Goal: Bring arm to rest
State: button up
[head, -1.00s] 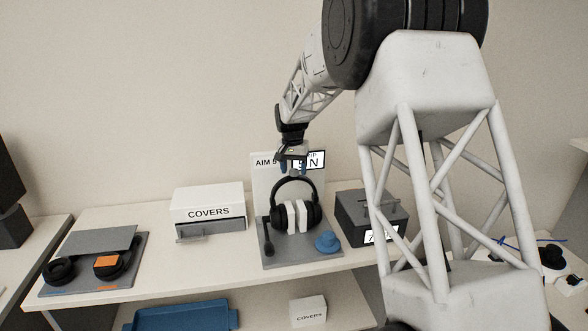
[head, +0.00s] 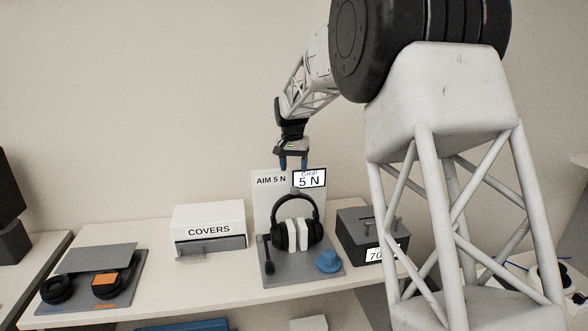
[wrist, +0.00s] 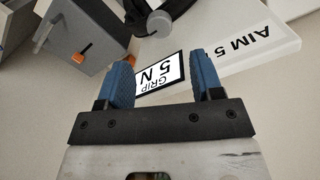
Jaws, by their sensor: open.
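My gripper (head: 293,163) is open and empty, with two blue fingers pointing down. It hangs above the headphone stand, just over the top of the "AIM 5 N" board. In the wrist view its fingers (wrist: 165,78) are spread apart with nothing between them. The black headphones (head: 312,207) stand upright on the grey test stand (head: 293,275), with white pads between the ear cups. The display (head: 310,179) reads "GRIP 5 N" beside the "AIM 5 N" board (head: 266,182). My gripper is apart from the headphones.
A white "COVERS" box (head: 208,224) with a grey drawer stands left of the stand. A grey box with a display (head: 365,237) stands to the right. Far left is a grey tray (head: 95,260) with ear cushions. The space above the table is clear.

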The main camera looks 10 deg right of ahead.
jog(key=s+r+n+t, duration=0.1)
jog(key=s+r, duration=0.3)
jog(key=s, duration=1)
jog(key=s+r+n, duration=0.1)
jog(key=s+r, duration=0.3)
jog(key=s, duration=0.9)
jog(key=s+f+n+t, duration=0.1)
jog(key=s+f, duration=0.2)
jog(key=s, duration=1.1)
jog(key=s+f+n, duration=0.1)
jog(key=s+f, duration=0.3)
jog(key=s, duration=1.1)
jog(key=shift+a+f+n+t, duration=0.2)
jog(key=shift+a+n+t, duration=0.2)
